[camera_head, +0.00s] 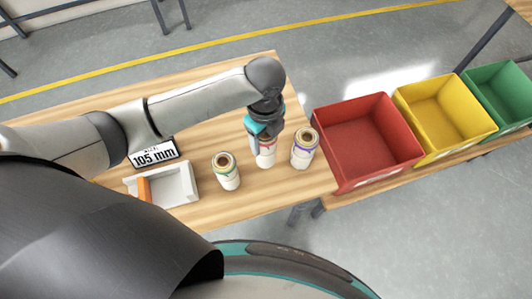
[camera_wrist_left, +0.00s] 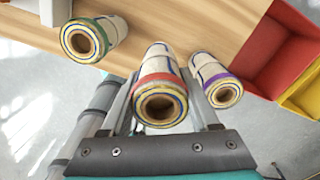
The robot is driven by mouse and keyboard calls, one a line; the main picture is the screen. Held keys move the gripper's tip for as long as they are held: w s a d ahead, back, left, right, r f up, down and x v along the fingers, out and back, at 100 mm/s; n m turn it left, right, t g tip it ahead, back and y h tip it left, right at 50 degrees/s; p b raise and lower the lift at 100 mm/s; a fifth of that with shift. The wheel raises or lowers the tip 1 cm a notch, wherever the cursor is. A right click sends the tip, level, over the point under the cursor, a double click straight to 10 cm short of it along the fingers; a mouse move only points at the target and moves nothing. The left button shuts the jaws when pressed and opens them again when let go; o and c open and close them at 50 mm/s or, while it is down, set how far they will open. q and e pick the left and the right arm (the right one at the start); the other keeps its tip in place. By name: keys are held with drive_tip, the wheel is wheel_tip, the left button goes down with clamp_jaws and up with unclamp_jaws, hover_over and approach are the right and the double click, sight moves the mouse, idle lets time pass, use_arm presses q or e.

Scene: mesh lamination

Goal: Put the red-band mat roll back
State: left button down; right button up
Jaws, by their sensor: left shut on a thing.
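The red-band mat roll (camera_head: 266,158) stands upright between the other two rolls, at the table's right part. My left gripper (camera_head: 263,146) comes down from above and is shut on it. In the left wrist view the red-band roll (camera_wrist_left: 160,90) sits between the two fingers, its red band and hollow core toward the camera. Whether its base touches the table is hard to tell. My right gripper is not in view.
A green-band roll (camera_head: 227,172) stands to the left and a purple-band roll (camera_head: 304,149) close on the right. A white holder (camera_head: 178,184) with an orange part and a "105 mm" sign (camera_head: 154,153) are further left. Red (camera_head: 365,141), yellow (camera_head: 443,118) and green (camera_head: 498,96) bins stand right.

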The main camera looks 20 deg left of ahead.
sight(265, 154)
use_arm(q)
wheel_tip(265, 154, down, 4)
drive_tip(key=shift+r, duration=0.25)
drive_tip(key=shift+f+b, duration=0.45)
drive_tip(key=shift+f, duration=1.6)
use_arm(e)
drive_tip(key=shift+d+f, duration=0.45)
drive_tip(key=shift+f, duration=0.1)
use_arm(q)
drive_tip(key=shift+c, duration=0.7)
unclamp_jaws()
drive_tip(key=shift+f, duration=0.15)
wheel_tip(265, 154, up, 12)
drive_tip(key=shift+r+p, duration=0.2)
drive_tip(key=shift+p, duration=0.65)
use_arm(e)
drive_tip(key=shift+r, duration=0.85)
